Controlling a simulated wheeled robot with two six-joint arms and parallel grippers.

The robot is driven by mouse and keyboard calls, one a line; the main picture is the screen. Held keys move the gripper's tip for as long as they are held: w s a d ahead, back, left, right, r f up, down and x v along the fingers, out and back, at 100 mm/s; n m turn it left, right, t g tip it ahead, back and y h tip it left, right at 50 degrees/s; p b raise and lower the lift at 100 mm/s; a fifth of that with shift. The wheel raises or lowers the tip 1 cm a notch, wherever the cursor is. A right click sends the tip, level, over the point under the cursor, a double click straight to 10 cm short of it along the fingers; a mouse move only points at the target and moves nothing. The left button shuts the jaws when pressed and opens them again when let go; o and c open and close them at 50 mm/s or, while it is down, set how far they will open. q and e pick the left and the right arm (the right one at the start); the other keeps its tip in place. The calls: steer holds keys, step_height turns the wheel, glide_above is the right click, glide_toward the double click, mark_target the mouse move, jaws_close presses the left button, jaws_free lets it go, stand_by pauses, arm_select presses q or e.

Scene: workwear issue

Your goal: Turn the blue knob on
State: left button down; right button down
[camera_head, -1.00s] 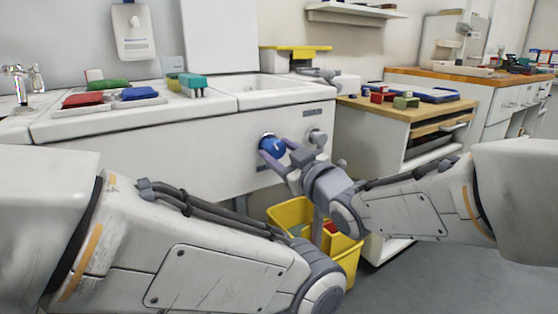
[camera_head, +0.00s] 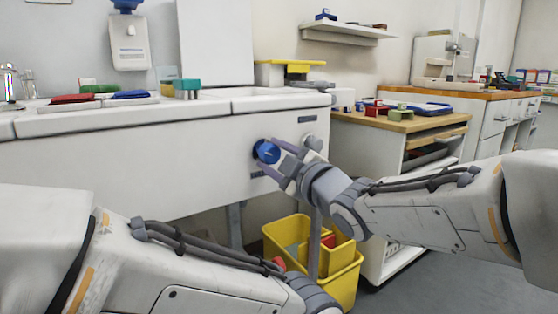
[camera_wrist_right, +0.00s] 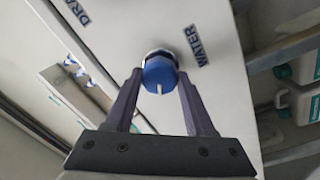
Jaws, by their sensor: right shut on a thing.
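The blue knob (camera_head: 266,151) is on the front panel of the white sink unit (camera_head: 180,165). It also shows in the right wrist view (camera_wrist_right: 159,72), with a white line on its face pointing toward my gripper. The label "WATER" (camera_wrist_right: 197,46) is beside it. My right gripper (camera_head: 268,157) is shut on the blue knob, one finger on each side, as the wrist view (camera_wrist_right: 160,78) shows. My left arm crosses the lower left of the head view; its gripper is out of the picture.
A grey knob (camera_head: 314,145) is just right of the blue one. A yellow bin (camera_head: 345,283) stands on the floor below. A wooden-topped cabinet (camera_head: 420,123) is to the right. Red and blue items lie on the sink top. Open floor shows at lower right.

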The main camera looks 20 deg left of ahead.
stand_by(0.4)
steer(key=shift+c, duration=1.3)
jaws_free()
steer(key=p+v, duration=0.2)
steer(key=v, duration=0.8)
steer(key=shift+s+d+p, duration=0.2)
steer(key=shift+p, duration=0.15)
